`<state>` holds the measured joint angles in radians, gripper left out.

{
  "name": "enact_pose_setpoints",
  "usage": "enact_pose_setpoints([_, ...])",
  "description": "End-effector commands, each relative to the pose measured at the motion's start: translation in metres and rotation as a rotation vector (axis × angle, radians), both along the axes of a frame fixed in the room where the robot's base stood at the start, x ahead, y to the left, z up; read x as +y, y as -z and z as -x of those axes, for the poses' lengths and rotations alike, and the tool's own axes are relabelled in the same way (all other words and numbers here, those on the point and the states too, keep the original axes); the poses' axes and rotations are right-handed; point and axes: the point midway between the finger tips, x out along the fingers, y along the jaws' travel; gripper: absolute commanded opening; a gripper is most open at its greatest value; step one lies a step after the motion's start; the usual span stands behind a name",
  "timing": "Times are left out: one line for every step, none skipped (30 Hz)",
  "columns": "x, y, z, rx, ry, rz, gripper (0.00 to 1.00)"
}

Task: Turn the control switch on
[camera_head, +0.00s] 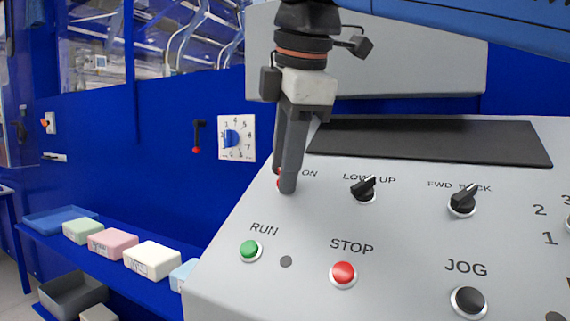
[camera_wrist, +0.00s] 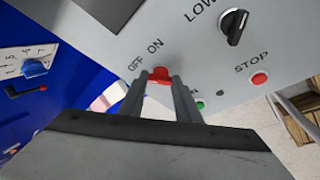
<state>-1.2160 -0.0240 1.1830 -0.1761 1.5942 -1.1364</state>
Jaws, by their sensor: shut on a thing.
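The control switch is a red knob (camera_wrist: 159,75) under the OFF and ON labels on the grey control panel (camera_head: 330,220). In the wrist view it sits between my two fingertips. My gripper (camera_head: 283,186) is lowered onto the panel's upper left in the head view and is shut on the red knob. The fingers hide most of the knob there; only a bit of red shows beside them. The OFF label is hidden in the head view. I cannot tell exactly which way the knob points.
A LOW/UP selector (camera_head: 364,188) and a FWD/BACK selector (camera_head: 463,201) sit right of my gripper. Below are a green RUN button (camera_head: 250,250), a red STOP button (camera_head: 343,273) and a black JOG button (camera_head: 468,301). Foam blocks (camera_head: 152,258) lie on a blue shelf at left.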

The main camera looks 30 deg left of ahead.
Motion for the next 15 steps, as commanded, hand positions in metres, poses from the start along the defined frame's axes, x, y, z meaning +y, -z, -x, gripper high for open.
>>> enact_pose_setpoints([-0.0003,0.0002,0.0005,0.000,0.015,-0.009,0.07])
enact_pose_setpoints([-0.0005,0.0003,0.0005,0.000,0.026,-0.016,0.07])
enact_pose_setpoints([-0.0006,0.0003,0.0006,-0.001,0.044,-0.026,0.07])
enact_pose_setpoints([-0.0007,0.0001,0.0008,-0.001,0.058,-0.036,0.07])
enact_pose_setpoints([-0.0009,0.0003,0.0011,-0.001,0.074,-0.046,0.07])
enact_pose_setpoints([-0.0013,0.0005,0.0017,0.000,0.099,-0.060,0.07])
enact_pose_setpoints([-0.0013,0.0005,0.0020,0.000,0.118,-0.073,0.07])
enact_pose_setpoints([-0.0012,0.0003,0.0021,-0.001,0.137,-0.086,0.07])
enact_pose_setpoints([-0.0014,0.0006,0.0023,-0.001,0.167,-0.103,0.07])
enact_pose_setpoints([-0.0013,0.0011,0.0026,-0.001,0.189,-0.116,0.07])
enact_pose_setpoints([-0.0012,0.0012,0.0028,0.000,0.212,-0.131,0.07])
enact_pose_setpoints([-0.0018,0.0011,0.0029,0.000,0.245,-0.151,0.07])
enact_pose_setpoints([-0.0018,0.0010,0.0030,0.000,0.269,-0.166,0.07])
enact_pose_setpoints([-0.0018,0.0014,0.0035,0.001,0.293,-0.182,0.07])
enact_pose_setpoints([-0.0019,0.0015,0.0039,-0.001,0.325,-0.201,0.07])
